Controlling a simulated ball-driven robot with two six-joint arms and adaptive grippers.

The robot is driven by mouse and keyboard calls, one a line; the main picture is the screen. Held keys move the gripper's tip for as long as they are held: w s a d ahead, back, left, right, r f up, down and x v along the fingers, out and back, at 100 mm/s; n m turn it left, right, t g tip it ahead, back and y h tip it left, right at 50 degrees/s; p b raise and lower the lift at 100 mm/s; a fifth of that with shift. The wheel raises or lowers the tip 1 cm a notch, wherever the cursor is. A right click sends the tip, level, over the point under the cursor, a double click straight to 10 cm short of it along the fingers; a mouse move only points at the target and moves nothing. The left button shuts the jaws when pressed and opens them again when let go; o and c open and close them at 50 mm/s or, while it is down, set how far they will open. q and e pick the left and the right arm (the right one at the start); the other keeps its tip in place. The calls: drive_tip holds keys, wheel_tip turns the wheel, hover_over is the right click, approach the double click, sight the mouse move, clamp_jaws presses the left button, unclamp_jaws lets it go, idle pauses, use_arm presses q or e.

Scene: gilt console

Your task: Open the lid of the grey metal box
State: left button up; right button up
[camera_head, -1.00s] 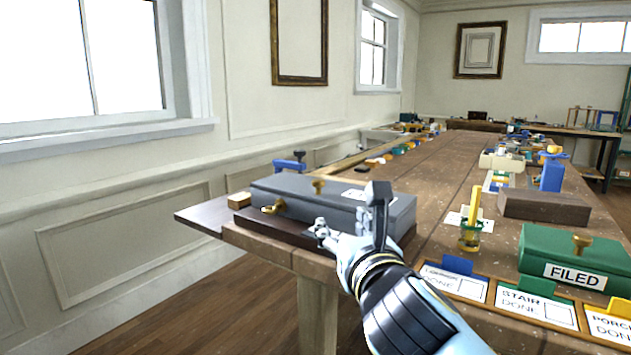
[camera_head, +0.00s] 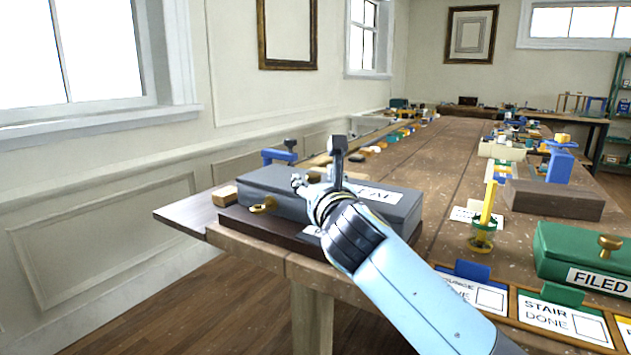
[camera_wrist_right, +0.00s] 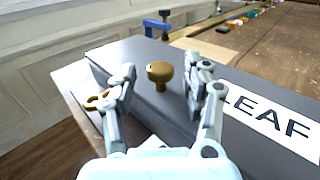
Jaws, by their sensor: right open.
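The grey metal box (camera_head: 257,188) sits on a dark board at the near left end of the table, its lid closed. Its white label (camera_wrist_right: 275,122) reads "LEAF" in the right wrist view. A brass knob (camera_wrist_right: 160,75) stands on the lid. My right gripper (camera_wrist_right: 164,88) is open, with one finger on each side of the knob and no visible grip on it. My left gripper is not in view.
A blue clamp (camera_head: 279,156) and a small wooden block (camera_head: 224,196) are beside the box. A green box (camera_head: 585,255) labelled "FILED", a card tray (camera_head: 510,325) and a yellow stick in a green-banded holder (camera_head: 482,240) stand to the right.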

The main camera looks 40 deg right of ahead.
drive_tip(key=shift+w+d, duration=0.15)
drive_tip(key=shift+w, duration=0.1)
drive_tip(key=c, duration=0.5)
clamp_jaws()
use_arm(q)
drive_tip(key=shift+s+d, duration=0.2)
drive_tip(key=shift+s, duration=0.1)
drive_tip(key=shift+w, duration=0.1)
